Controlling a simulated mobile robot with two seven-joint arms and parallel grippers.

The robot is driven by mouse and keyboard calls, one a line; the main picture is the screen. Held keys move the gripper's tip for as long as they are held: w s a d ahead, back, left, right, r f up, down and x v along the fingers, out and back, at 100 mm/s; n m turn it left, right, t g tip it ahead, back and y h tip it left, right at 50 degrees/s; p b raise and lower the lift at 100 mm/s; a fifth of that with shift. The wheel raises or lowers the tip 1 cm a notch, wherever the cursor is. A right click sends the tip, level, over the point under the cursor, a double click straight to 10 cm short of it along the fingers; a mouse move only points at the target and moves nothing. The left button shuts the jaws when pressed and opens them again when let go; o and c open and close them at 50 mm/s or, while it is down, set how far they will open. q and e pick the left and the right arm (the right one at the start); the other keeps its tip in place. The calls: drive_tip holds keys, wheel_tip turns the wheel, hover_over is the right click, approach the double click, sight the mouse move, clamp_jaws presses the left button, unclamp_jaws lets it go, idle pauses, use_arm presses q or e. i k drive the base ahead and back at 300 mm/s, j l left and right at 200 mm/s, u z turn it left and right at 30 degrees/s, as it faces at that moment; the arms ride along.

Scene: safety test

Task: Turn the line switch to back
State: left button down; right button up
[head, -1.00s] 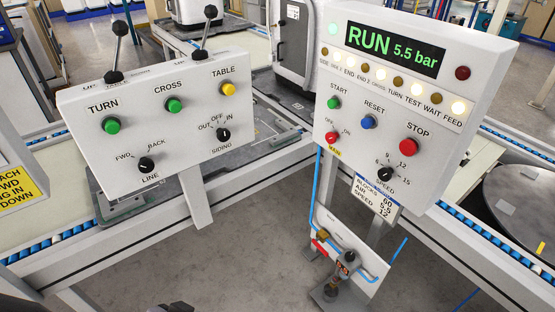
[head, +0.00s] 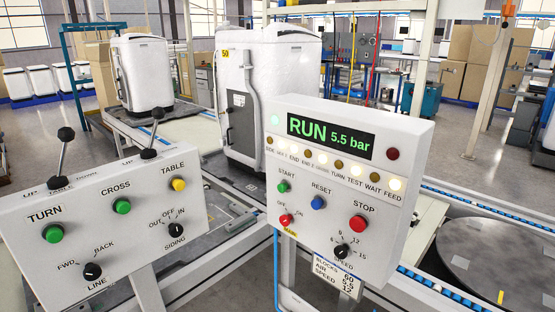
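The line switch (head: 92,272) is a black rotary knob low on the left white control panel (head: 140,228). Its marks are FWD on the left and BACK at the upper right, with LINE below. Which mark the knob points to is too small to tell for sure. Above it is the green TURN button (head: 53,234). The black SIDING knob (head: 176,230) is to its right, marked OUT, OFF and IN. Neither of my grippers shows in the head view.
The right panel (head: 405,160) has a display (head: 328,139) reading RUN 5.5 bar, a red STOP button (head: 359,224) and a SPEED knob (head: 342,252). Two levers (head: 64,146) stand on the left panel. White machines (head: 268,90) stand behind on the line.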

sight(92, 272)
drive_tip(key=u, duration=1.3)
